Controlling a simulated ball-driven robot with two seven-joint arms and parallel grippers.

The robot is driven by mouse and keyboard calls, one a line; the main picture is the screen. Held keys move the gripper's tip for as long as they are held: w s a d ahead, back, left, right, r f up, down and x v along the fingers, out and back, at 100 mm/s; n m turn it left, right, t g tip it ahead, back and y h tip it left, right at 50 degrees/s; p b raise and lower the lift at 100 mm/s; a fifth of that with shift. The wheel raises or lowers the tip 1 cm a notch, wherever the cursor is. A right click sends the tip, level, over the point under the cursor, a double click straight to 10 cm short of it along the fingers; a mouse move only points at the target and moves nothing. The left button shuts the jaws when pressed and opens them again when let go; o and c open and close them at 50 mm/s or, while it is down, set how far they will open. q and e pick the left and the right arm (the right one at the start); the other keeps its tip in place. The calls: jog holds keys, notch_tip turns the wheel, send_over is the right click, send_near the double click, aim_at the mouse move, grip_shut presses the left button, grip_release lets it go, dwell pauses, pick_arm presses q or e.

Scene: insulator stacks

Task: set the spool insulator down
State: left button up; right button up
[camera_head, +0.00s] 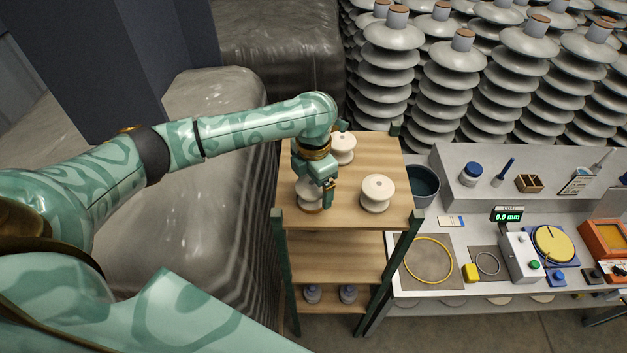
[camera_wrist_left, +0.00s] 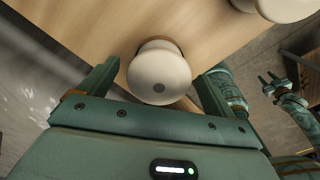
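The spool insulator (camera_head: 308,194) is pale cream and stands upright near the front left of the wooden top shelf (camera_head: 345,218). My left gripper (camera_head: 325,190) is over it, pointing down, and partly hides it. In the left wrist view, the spool's round top with a grey centre (camera_wrist_left: 159,75) lies between the two spread fingers of the left gripper (camera_wrist_left: 158,82). Gaps show beside the spool, so the fingers look open. My right gripper (camera_wrist_left: 270,86) is small and far off at the right of the wrist view; its fingers look apart and empty.
Two similar spools stand on the same shelf, one behind (camera_head: 343,148) and one to the right (camera_head: 377,193). A dark bucket (camera_head: 423,185) and a grey workbench (camera_head: 460,222) are at the right. Tall insulator stacks (camera_head: 388,75) stand behind.

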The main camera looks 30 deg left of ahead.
pick_arm(q)
jog(key=shift+r, duration=0.1)
notch_tip(320, 180, up, 12)
jog(key=shift+p, duration=0.35)
dwell(0.4)
